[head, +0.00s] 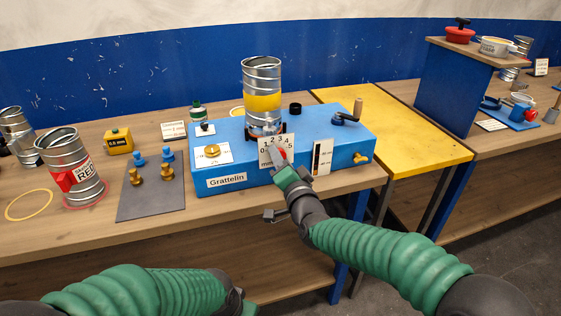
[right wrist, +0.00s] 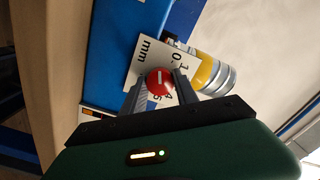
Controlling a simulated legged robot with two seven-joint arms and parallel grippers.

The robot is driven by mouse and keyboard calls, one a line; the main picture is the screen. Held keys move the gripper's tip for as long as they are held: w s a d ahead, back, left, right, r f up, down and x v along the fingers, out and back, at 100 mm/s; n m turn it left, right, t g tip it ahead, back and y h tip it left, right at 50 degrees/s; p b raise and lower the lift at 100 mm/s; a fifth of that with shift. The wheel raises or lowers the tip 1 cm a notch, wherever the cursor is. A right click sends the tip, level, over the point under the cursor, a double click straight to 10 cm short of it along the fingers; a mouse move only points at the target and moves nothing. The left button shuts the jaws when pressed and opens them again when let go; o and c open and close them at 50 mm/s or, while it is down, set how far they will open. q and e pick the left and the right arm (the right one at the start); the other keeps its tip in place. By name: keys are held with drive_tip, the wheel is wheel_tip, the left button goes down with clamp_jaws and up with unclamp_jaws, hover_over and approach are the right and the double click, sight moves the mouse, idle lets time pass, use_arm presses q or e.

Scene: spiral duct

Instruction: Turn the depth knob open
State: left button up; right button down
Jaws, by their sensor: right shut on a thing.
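The red depth knob (head: 282,153) sits on the front of the blue Grattelin machine (head: 232,177), in front of a white mm scale plate (head: 264,153) numbered from 0 to 5. My right gripper (head: 284,162) is at the knob. In the right wrist view its two grey fingers are shut on the red knob (right wrist: 160,81), one on each side. A white line marks the knob's face; I cannot tell which number it points to. The fingers hide part of the scale. My left arm shows at the bottom left, but its gripper is out of view.
A metal can with a yellow band (head: 262,88) stands on the machine. A crank (head: 350,113) is at its right. A grey mat with pegs (head: 150,193) and a RED-labelled can (head: 70,165) are at left. The yellow table (head: 400,135) is clear.

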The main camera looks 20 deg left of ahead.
drive_tip(key=n+b, duration=0.1)
drive_tip(key=n, duration=0.3)
drive_tip(key=n+b, duration=0.1)
drive_tip(key=n, duration=0.4)
drive_tip(key=f+n+b, duration=0.1)
drive_tip(key=n, duration=0.3)
drive_tip(key=shift+s+f+n, duration=0.1)
drive_tip(key=shift+n, duration=0.3)
drive_tip(key=c, duration=1.3)
unclamp_jaws()
drive_tip(key=o, duration=0.4)
drive_tip(key=shift+c, duration=0.2)
drive_tip(key=shift+r, duration=0.3)
